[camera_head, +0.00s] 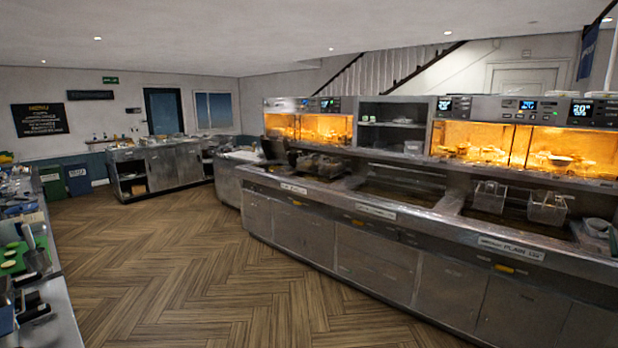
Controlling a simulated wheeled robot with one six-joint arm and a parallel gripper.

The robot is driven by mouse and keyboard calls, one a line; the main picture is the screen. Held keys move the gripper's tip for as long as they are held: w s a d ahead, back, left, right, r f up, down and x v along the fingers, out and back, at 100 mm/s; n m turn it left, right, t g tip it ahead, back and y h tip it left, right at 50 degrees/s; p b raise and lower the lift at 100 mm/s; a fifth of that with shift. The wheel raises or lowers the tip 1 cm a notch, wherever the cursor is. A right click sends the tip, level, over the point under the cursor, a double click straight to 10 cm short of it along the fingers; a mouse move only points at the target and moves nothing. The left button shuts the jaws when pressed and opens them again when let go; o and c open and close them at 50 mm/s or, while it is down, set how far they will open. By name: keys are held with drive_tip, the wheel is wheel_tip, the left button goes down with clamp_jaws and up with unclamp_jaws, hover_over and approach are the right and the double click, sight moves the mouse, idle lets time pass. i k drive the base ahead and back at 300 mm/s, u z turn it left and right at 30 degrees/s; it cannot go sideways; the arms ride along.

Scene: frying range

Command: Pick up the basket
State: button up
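A wire frying basket (547,208) sits at the right fryer well of the long steel range. A second wire basket (490,197) stands just left of it in the same well. Darker basket-like shapes (318,163) sit at the left fryer well, too small to tell clearly. My gripper is not in view, so its state and its distance from the baskets do not show.
The steel range (380,260) runs along the right, with lit warming cabinets (485,143) above. A counter (45,270) with a green board stands at left. Another steel counter (160,165) is at the back. The wooden floor (180,250) between them is clear.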

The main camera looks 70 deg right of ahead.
sight(331, 167)
drive_tip(key=z, duration=1.9)
drive_tip(key=i, duration=2.15)
drive_tip(key=u, duration=0.55)
drive_tip(key=i, duration=2.2)
drive_tip(key=z, duration=0.9)
drive_tip(key=i, duration=1.45)
drive_tip(key=z, duration=1.35)
drive_tip(key=i, duration=1.35)
drive_tip(key=u, duration=0.55)
